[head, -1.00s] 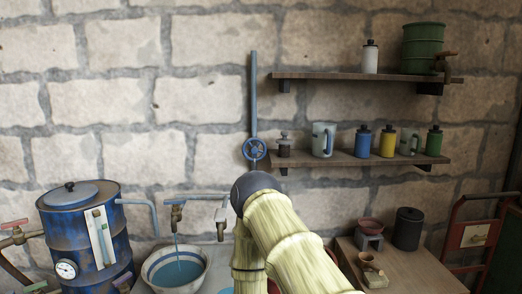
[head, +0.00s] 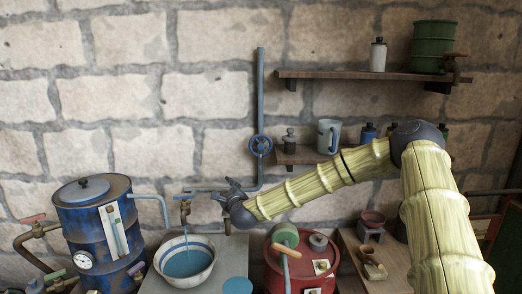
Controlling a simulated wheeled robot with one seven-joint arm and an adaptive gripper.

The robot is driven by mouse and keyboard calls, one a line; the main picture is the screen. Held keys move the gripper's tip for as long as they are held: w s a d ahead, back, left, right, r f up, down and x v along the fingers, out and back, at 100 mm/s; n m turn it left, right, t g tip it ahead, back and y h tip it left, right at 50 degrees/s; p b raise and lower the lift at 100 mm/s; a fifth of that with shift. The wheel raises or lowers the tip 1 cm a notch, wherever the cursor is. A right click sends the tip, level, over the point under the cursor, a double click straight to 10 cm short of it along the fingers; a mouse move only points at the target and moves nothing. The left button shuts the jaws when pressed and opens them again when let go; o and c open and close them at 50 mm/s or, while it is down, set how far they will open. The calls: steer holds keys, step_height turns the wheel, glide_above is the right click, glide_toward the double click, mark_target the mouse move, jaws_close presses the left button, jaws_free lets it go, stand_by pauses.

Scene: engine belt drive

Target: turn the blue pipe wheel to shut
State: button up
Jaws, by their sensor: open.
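The blue pipe wheel (head: 260,145) is a small spoked handwheel on the vertical blue pipe (head: 261,85) against the stone wall, left of the lower shelf. It is unobstructed in the head view. My gripper (head: 221,190) is dark and open, with nothing seen between its fingers. It is below and to the left of the wheel in the picture, apart from it, close to the pipe end and tap (head: 185,207). A thin blue stream falls from the tap into a striped bowl (head: 157,260) of blue liquid.
A blue drum (head: 74,215) with a gauge stands at left. A red drum (head: 276,283) stands under my arm. The upper shelf (head: 345,76) and lower shelf (head: 300,155) jut from the wall right of the wheel. The wall left of the pipe is clear.

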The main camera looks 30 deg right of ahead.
mark_target(261, 148)
steer(key=s+d+r+m+h+p, duration=0.3)
steer(key=d+r+m+h, duration=0.3)
steer(key=d+r+m, duration=0.6)
steer(key=w+d+p, duration=0.1)
steer(key=w+d, duration=0.1)
steer(key=w+d+f+n+p, duration=0.1)
steer(key=w+d+p, duration=0.1)
steer(key=w, duration=0.1)
steer(key=w+d+n+p, duration=0.1)
steer(key=w+d+p, duration=0.1)
steer(key=shift+w+d+f+g, duration=0.15)
steer(key=shift+w+d+g, duration=0.05)
steer(key=shift+w+g, duration=0.2)
steer(key=shift+w+d+f, duration=0.1)
steer(key=shift+w+d, duration=0.25)
steer(key=shift+w, duration=0.25)
steer(key=c, duration=1)
steer(key=shift+c, duration=0.2)
